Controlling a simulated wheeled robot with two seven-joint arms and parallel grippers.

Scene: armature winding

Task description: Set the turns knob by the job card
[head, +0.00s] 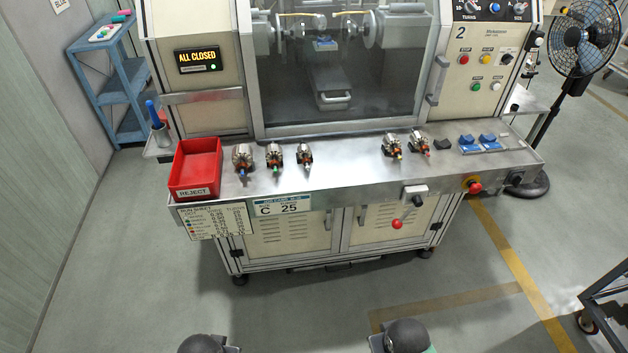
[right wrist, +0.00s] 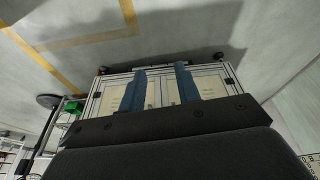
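The turns knob (head: 470,6) is a dark knob above its TURNS label on the machine's upper right panel, partly cut by the picture's top edge; its setting is too small to read. The job card (head: 283,204) is on the front edge of the bench and reads C 25. A run sheet (head: 215,220) with small rows of figures hangs left of it. My right gripper (right wrist: 160,70) shows two blue fingers, apart and empty, in the right wrist view, with the machine's lower cabinet beyond. My left gripper is not in view.
A red reject bin (head: 195,168) and several small armatures (head: 274,158) stand on the steel bench. A size knob (head: 520,8) sits right of the turns knob. A red-knobbed lever (head: 397,223) and red button (head: 475,187) stick out in front. A fan (head: 585,40) stands right.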

